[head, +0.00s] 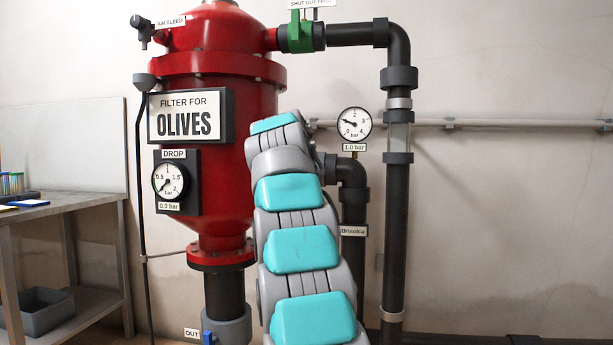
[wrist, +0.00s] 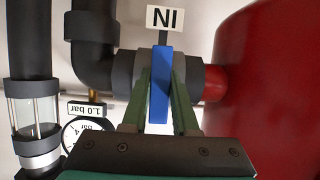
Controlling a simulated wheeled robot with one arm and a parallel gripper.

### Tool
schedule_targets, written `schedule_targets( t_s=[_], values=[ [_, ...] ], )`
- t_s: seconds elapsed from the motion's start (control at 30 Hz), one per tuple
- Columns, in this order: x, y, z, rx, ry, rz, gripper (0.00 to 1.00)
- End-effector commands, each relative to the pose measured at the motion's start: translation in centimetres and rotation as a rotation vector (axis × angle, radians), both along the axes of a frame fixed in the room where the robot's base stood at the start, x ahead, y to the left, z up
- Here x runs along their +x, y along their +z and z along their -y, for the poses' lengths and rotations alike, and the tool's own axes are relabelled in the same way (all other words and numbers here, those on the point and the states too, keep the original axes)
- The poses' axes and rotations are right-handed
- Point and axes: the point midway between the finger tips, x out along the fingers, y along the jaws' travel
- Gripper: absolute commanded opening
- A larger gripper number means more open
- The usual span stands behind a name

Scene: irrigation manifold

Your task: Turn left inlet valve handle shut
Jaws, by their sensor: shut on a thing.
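In the wrist view, which is upside down, the blue inlet valve handle (wrist: 161,82) stands between the two green fingers of my gripper (wrist: 162,95). The fingers are shut on the handle, one on each side. The handle lies across the line of the dark inlet pipe and valve body (wrist: 125,75). An IN label (wrist: 164,18) sits beside the handle's far end. In the head view my arm covers the handle, the valve and my gripper.
The red filter tank (head: 215,100) stands close beside the valve. Dark pipes (head: 397,240) and a 1.0 bar gauge (head: 354,124) are to the right. A green-handled valve (head: 300,32) is above. Another blue handle (head: 207,338) shows by the OUT label. A bench (head: 70,208) stands at left.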

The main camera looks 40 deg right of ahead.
Motion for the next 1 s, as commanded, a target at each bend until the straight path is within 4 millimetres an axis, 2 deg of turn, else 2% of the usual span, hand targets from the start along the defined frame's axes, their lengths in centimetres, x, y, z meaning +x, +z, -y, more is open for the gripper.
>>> schedule_targets(
  t_s=[0.53,0.57,0.6,0.8,1.0],
  values=[
    [0.06,-0.03,-0.07,0.016,0.001,0.017,0.0],
    [0.05,-0.03,-0.06,0.016,0.001,0.017,0.29],
    [0.06,-0.02,-0.06,0.015,0.001,0.018,0.34],
    [0.02,0.01,-0.04,0.015,0.0,0.017,0.56],
    [0.0,0.01,-0.01,0.015,0.0,0.017,0.56]
  ],
)
